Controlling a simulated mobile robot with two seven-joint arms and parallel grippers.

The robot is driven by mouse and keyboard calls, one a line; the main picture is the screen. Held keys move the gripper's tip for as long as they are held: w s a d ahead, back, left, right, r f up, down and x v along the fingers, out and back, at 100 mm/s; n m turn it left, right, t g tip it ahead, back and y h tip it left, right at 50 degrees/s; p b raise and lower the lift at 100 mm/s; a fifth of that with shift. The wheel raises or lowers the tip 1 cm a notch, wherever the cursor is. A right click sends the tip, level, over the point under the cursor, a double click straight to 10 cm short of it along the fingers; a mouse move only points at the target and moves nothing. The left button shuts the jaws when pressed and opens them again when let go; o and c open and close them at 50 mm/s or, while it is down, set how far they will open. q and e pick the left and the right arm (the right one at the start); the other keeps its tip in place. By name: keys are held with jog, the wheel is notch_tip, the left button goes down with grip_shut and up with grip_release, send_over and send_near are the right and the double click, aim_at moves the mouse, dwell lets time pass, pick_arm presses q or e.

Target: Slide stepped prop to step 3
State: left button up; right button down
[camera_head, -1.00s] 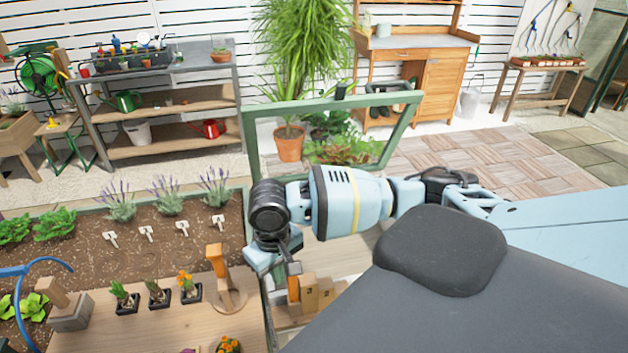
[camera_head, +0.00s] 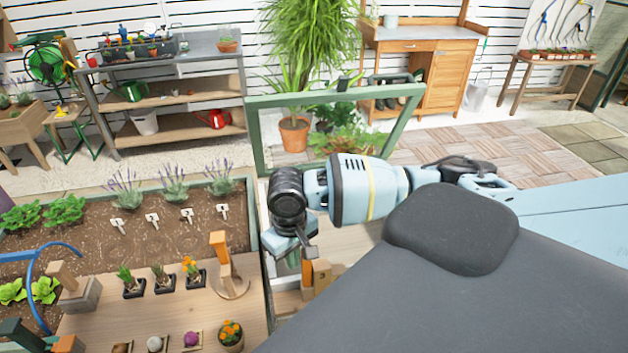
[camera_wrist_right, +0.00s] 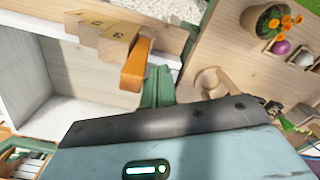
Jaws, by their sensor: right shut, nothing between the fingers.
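The stepped wooden prop (camera_head: 321,279) stands by the left side of the white-lined cold frame, and a 3 shows on it. In the right wrist view the prop (camera_wrist_right: 104,36) shows several numbered steps. An orange piece (camera_wrist_right: 135,65) is at its end, and it also shows in the head view (camera_head: 307,271). My right gripper (camera_head: 309,248) is shut with nothing in it, just above the orange piece; I cannot tell whether they touch.
The green-framed lid (camera_head: 258,135) stands raised behind my right arm. To the left are a soil bed (camera_head: 190,238) and a wooden bench top (camera_head: 115,325) with several small pots and a wooden stand (camera_head: 222,262). The frame's white interior (camera_wrist_right: 50,75) has open room.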

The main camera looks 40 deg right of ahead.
jog(key=shift+s+d, duration=0.85)
jog(key=shift+d, duration=0.55)
jog(key=shift+s+d, duration=0.9)
jog(key=shift+d, duration=0.45)
jog(key=shift+s+d, duration=0.85)
jog(key=shift+d, duration=0.55)
jog(key=shift+w+a, duration=0.6)
jog(key=shift+a, duration=0.25)
jog(key=shift+r, duration=0.1)
notch_tip(320, 180, up, 8)
dwell(0.5)
